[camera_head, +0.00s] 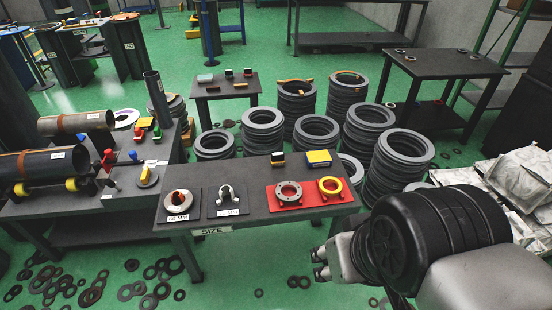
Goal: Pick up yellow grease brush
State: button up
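I cannot make out a yellow grease brush for sure. A small yellow piece (147,175) stands on a grey disc on the left workbench (80,208). A small red-and-yellow item (108,158) lies beside the pipes there; both are too small to identify. My gripper (319,264) is at the lower middle right, in front of the centre table, away from the left workbench. Its fingertips show small beside my arm, and its opening is unclear. I see nothing held in it.
The centre table (255,214) holds flanges, a red plate (309,203) and a yellow box (319,158). Stacks of grey rings (400,160) stand behind it. Large pipes (45,164) lie on the left workbench. Loose rings (90,296) litter the green floor. White sacks (525,185) are at right.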

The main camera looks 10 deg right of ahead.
aim_at(277, 160)
jog(key=i+l+u, duration=0.15)
jog(key=i, duration=0.35)
jog(key=i+u, duration=0.1)
jog(key=i, duration=0.35)
jog(key=i+l+u, duration=0.15)
jog(key=i, duration=0.3)
jog(key=i+l+u, duration=0.15)
jog(key=i+l, duration=0.15)
jog(key=i, duration=0.15)
